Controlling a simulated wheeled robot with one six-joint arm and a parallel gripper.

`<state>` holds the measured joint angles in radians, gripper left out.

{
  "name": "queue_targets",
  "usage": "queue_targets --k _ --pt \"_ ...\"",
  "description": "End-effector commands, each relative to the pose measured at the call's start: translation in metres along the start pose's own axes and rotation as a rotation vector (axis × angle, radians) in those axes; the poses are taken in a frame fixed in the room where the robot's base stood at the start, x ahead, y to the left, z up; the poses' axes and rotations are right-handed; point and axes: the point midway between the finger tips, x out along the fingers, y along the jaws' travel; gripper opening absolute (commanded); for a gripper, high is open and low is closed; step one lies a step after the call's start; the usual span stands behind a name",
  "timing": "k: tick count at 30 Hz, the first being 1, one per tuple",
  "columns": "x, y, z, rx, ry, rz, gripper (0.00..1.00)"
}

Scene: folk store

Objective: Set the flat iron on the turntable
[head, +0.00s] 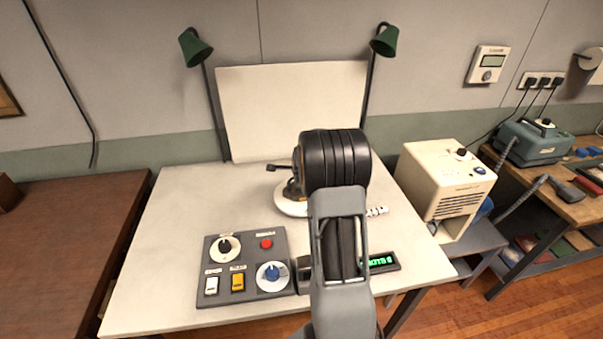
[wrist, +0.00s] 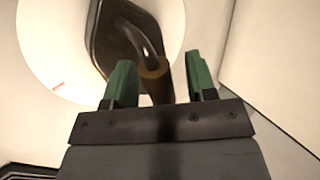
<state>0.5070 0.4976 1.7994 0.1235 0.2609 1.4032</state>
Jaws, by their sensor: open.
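The flat iron (wrist: 118,32) is dark, with a curved handle and a brown collar. In the wrist view it rests on the white round turntable (wrist: 48,50). In the head view the turntable (head: 287,207) stands on the pale table, with part of the iron (head: 291,190) showing on it; my arm hides the rest. My gripper (wrist: 160,80) is over the iron, its two green fingers apart. The handle end lies between the fingers in the picture, with gaps at both sides. Whether it touches a finger cannot be told.
A grey control panel (head: 246,281) with knobs and buttons lies at the table's front. A small green display (head: 380,262) is to its right. A white backdrop (head: 290,105) and two green lamps (head: 195,46) stand behind. A cream machine (head: 445,185) is at right. The table's left side is clear.

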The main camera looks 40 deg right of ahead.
Motion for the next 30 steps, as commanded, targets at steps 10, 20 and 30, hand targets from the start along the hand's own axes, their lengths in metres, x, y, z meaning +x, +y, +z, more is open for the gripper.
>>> queue_targets --k 10,20,30 --pt "-0.067 -0.001 0.0 0.0 0.001 -0.006 0.51" --pt "-0.106 0.001 0.003 -0.02 -0.003 -0.001 0.51" --pt "-0.204 0.077 0.095 -0.854 -0.143 0.047 0.51"
